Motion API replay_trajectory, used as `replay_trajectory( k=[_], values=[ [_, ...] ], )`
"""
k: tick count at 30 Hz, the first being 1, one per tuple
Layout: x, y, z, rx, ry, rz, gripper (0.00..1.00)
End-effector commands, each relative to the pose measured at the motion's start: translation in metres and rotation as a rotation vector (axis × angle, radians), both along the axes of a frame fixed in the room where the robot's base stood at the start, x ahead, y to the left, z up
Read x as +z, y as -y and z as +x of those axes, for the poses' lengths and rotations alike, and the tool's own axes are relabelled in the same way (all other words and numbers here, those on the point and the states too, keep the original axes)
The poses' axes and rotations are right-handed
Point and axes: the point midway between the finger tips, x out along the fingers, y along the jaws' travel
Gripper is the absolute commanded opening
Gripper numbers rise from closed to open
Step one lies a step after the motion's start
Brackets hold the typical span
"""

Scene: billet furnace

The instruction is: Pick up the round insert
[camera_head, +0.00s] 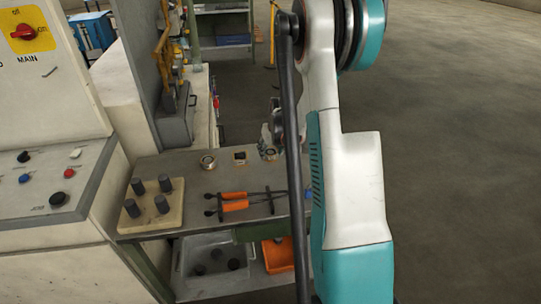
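A small round, light-rimmed piece (208,162) stands on the grey worktable (184,163) near its back edge. A small dark square-looking piece (239,157) stands to its right. Another small light piece (269,153) stands further right, close to my arm; its shape is hard to make out. Which of these is the round insert is not certain, but the left one looks round. My gripper (268,138) shows only in part beside my white and teal arm, above the back right of the table near the rightmost piece. Its fingers are too small and too covered to read.
A pale block with several dark cylinders (154,201) sits at the table's front left. Orange-handled tongs (233,201) lie mid-table. A grey bin (215,262) and an orange bin (277,256) are below. A control panel (45,180) stands left. Open floor lies right.

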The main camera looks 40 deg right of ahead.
Motion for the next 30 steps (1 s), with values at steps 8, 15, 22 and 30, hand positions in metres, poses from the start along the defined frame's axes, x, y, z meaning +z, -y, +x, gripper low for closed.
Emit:
replay_trajectory(
  k=[8,15,22,30],
  values=[
    [0.001,0.0,0.0,0.0,0.001,0.0,0.03],
    [0.026,0.0,0.0,0.0,0.001,0.0,0.03],
    [0.082,0.0,0.0,0.0,0.001,0.0,0.03],
    [0.149,0.0,0.0,0.0,0.0,0.0,0.03]
  ],
)
